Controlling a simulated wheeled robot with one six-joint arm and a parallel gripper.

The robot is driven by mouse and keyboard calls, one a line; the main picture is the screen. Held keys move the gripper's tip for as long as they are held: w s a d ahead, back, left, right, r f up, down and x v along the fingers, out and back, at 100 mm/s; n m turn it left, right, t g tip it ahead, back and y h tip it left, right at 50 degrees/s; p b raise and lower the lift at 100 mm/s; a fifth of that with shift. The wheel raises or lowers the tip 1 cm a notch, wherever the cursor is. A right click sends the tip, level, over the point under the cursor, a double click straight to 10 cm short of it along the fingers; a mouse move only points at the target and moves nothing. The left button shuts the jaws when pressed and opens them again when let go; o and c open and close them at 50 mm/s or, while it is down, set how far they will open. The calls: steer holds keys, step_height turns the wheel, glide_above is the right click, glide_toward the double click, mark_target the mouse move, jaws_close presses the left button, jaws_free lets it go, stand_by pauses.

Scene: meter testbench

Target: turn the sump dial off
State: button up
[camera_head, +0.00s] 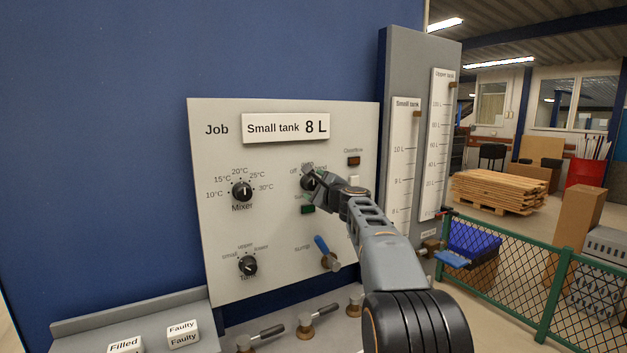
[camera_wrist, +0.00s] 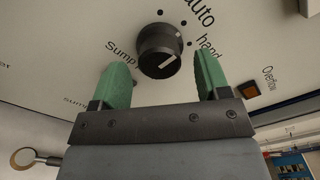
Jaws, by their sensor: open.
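The sump dial (camera_wrist: 158,52) is a round black knob on the pale panel, with the labels "Sump", "auto" and "hand" around it. In the head view the dial (camera_head: 309,181) is partly covered by my gripper. My gripper (camera_wrist: 162,76) is open, its green fingers to the left and right of the dial, with gaps beside it. In the head view my gripper (camera_head: 314,189) is at the dial, and "off" is left of it.
The mixer dial (camera_head: 242,190) and the tank dial (camera_head: 247,265) are on the panel's left. A blue-handled valve (camera_head: 325,252) is below my gripper. The overflow lamp (camera_head: 354,161) is up right of it. Several valves line the ledge below.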

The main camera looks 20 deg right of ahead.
steer(key=shift+w+a+p, duration=0.15)
steer(key=shift+w+p, duration=0.15)
steer(key=shift+w, duration=0.85)
steer(key=c, duration=0.9)
steer(key=shift+f+n+b, duration=0.1)
steer(key=shift+n+b, duration=0.2)
steer(key=shift+b, duration=0.05)
steer(key=shift+n+b, duration=0.3)
steer(key=n+b, duration=0.2)
steer(key=n, duration=0.1)
steer(key=shift+b, duration=0.3)
steer(key=shift+n+b, duration=1.35)
steer(key=shift+n, duration=0.95)
